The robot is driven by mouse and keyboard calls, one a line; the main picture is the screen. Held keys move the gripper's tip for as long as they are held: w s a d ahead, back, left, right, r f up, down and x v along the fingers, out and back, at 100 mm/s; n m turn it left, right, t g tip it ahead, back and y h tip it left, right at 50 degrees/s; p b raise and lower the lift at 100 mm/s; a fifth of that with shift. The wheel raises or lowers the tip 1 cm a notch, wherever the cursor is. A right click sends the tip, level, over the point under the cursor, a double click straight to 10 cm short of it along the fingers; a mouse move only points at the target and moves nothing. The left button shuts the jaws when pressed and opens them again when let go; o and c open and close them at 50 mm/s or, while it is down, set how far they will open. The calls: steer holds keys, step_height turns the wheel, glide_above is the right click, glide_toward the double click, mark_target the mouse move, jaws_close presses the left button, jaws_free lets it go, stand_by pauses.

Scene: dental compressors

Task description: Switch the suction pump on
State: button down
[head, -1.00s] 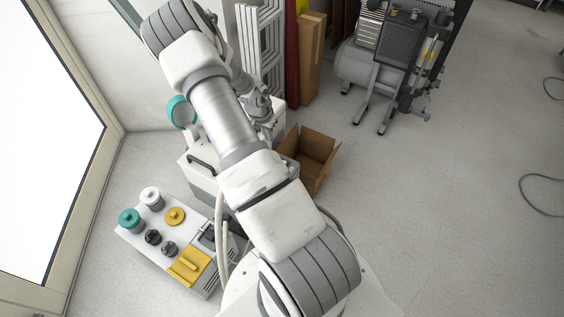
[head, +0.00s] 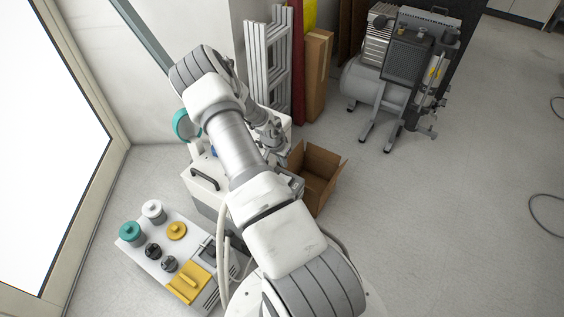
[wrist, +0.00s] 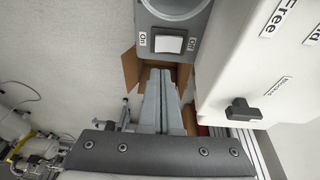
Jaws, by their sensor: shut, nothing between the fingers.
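A white machine with a carry handle (head: 205,178) stands on the floor left of the cardboard box, partly hidden by my arm; I take it to be the suction pump. In the wrist view a white rocker switch (wrist: 170,43) sits on a grey panel (wrist: 198,22), with small labels at both sides. I cannot tell which way it is pressed. My gripper (wrist: 158,72) is shut and empty. Its fingers point toward the panel and appear just below the switch in the picture; I cannot tell if they touch. A black knob (wrist: 243,111) is on a white housing at right.
An open cardboard box (head: 318,172) stands right beside the machine. A unit with coloured lids and knobs (head: 150,262) is at lower left. A grey compressor (head: 385,85) stands at the back right. The floor at right is clear apart from a cable (head: 537,212).

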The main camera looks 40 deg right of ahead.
mark_target(288, 179)
steer(key=x, duration=0.2)
steer(key=b+x, duration=0.1)
steer(key=x, duration=0.2)
steer(key=b+x, duration=0.1)
steer(key=x, duration=0.2)
steer(key=shift+s+a+f, duration=0.2)
steer(key=shift+a+f, duration=0.05)
steer(key=shift+a, duration=0.05)
steer(key=shift+s+f, duration=0.1)
steer(key=shift+f, duration=0.5)
steer(key=shift+f+b, duration=0.1)
steer(key=shift+b, duration=0.25)
